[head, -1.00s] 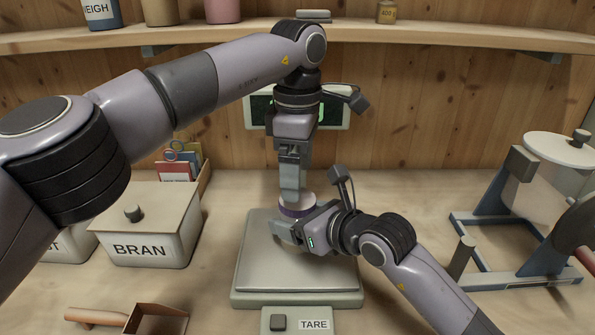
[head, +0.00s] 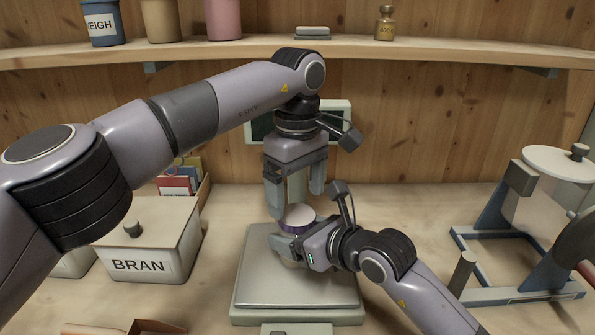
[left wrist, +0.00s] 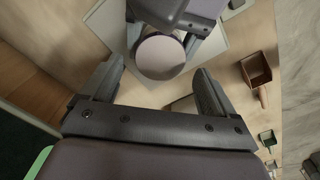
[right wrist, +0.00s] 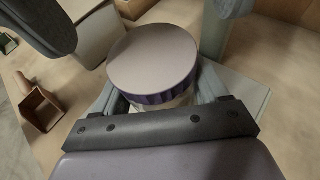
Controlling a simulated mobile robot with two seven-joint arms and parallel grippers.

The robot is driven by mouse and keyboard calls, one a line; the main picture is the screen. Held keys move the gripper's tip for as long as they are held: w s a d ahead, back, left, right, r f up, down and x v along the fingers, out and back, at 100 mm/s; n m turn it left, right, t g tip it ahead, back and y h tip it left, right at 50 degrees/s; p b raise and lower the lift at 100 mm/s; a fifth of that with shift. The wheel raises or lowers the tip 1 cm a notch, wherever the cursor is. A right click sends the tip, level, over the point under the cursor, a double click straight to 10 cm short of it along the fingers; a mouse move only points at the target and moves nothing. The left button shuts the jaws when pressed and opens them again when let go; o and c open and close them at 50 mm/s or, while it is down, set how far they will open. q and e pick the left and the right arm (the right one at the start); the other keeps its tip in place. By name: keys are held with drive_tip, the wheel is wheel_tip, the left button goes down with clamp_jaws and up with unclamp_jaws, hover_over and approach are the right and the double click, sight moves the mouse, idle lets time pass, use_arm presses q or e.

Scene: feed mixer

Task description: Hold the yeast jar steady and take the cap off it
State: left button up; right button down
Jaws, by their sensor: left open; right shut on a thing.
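The yeast jar stands upright on the scale plate (head: 290,285); its pale body shows just under the cap in the right wrist view (right wrist: 182,101). Its cap (head: 298,217), pale on top with a purple rim, is on the jar. The cap also shows in the left wrist view (left wrist: 160,56) and the right wrist view (right wrist: 153,62). My right gripper (head: 285,248) is shut on the jar body, just below the cap. My left gripper (head: 293,205) is open above the cap, pointing down, with its fingers apart. My right gripper hides most of the jar.
The BRAN box (head: 150,245) is at the left, with a scoop (head: 130,327) in front of it. A mill-like machine with a blue frame (head: 520,240) stands at the right. A shelf (head: 400,48) with jars runs along the back wall.

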sight(298, 214)
use_arm(q)
drive_tip(key=shift+f, duration=1.75)
drive_tip(key=c, duration=1.1)
drive_tip(key=n, duration=0.6)
drive_tip(key=shift+r+n, duration=0.1)
drive_tip(key=shift+n, duration=0.3)
drive_tip(key=o, duration=1.2)
drive_tip(key=shift+c, duration=0.2)
